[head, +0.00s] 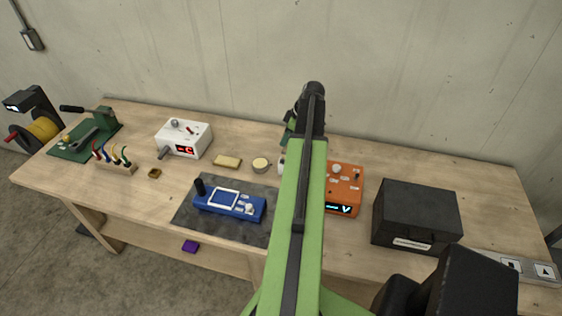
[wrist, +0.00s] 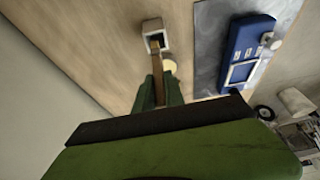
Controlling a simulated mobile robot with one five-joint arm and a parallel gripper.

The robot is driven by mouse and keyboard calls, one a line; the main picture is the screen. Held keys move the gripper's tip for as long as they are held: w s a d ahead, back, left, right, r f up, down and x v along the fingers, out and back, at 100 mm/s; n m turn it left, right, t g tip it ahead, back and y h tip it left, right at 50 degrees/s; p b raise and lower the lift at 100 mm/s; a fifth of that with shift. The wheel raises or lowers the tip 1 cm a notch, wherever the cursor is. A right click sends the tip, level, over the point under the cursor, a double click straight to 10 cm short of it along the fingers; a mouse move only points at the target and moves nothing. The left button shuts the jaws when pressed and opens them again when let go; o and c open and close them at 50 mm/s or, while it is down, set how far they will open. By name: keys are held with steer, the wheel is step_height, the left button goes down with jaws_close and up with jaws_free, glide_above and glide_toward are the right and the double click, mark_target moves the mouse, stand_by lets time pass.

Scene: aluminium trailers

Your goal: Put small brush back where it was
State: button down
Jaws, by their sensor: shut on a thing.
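My gripper (wrist: 160,84) is shut on the wooden handle of the small brush (wrist: 156,66) in the wrist view. The handle's far end meets a small white square-mouthed holder (wrist: 153,26); I cannot tell whether it is inside the holder or only above it. In the head view my arm hides the brush and most of my gripper. A bit of white (head: 281,166), perhaps the holder, shows at the arm's left edge.
A round pale tin (head: 261,164) and a yellow sponge-like block (head: 228,161) lie nearby. A blue meter (head: 230,202) rests on a grey mat (head: 188,217). An orange device (head: 343,189) and black case (head: 417,214) stand right, a white device (head: 184,138) left.

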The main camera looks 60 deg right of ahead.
mark_target(284, 153)
steer(key=f+b, duration=0.3)
steer(key=f, duration=0.1)
steer(key=f+b, duration=0.3)
steer(key=f, duration=0.1)
steer(key=shift+w+a, duration=0.15)
steer(key=shift+w, duration=0.05)
steer(key=shift+r, duration=0.3)
steer(key=shift+f, duration=0.2)
steer(key=c, duration=1.4)
jaws_free()
steer(key=shift+r, duration=0.1)
steer(key=p+v, duration=1.1)
steer(key=v, duration=0.1)
steer(key=shift+r, duration=0.2)
